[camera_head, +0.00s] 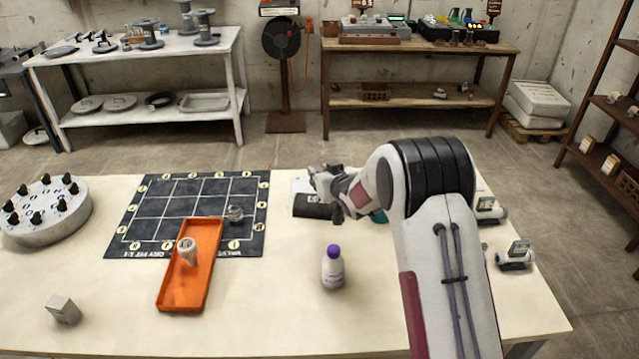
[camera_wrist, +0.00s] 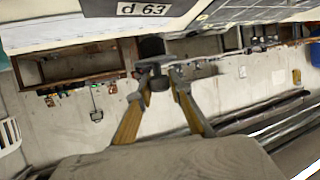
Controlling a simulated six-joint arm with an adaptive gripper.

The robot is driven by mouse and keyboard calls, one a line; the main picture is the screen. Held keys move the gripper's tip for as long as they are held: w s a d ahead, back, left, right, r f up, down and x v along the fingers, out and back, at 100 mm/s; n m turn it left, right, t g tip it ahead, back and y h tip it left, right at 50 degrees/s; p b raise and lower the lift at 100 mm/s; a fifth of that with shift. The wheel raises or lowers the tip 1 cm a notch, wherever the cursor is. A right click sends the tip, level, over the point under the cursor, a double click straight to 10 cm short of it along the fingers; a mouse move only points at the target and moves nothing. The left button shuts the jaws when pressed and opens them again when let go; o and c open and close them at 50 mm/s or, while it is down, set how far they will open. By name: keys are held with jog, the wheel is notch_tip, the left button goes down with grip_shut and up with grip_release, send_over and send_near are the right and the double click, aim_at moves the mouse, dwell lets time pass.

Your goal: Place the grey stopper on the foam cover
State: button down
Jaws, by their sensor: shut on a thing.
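My gripper (camera_head: 325,185) is over the right-middle of the table, right of the black mat, with its fingers pointing left. In the wrist view my gripper (camera_wrist: 158,74) is shut on a small dark grey piece (camera_wrist: 158,84), which looks like the grey stopper; the fingers hide much of it. In the head view the stopper cannot be made out clearly. A dark cylinder with a white marking, which looks like the foam cover (camera_head: 312,207), lies on the table just below and left of my gripper.
A black grid mat (camera_head: 150,205) bears a small clear-grey piece (camera_head: 235,213). An orange tray (camera_head: 187,280) holds a pale fitting (camera_head: 187,250). A purple-capped bottle (camera_head: 333,268) stands in front. A round grey rack (camera_head: 45,210) is left; pipe fittings (camera_head: 515,257) lie right.

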dwell(0.3)
jog(key=shift+f, duration=1.9)
jog(key=shift+f, duration=0.15)
jog(key=c, duration=1.8)
grip_release()
jog(key=shift+c, duration=0.2)
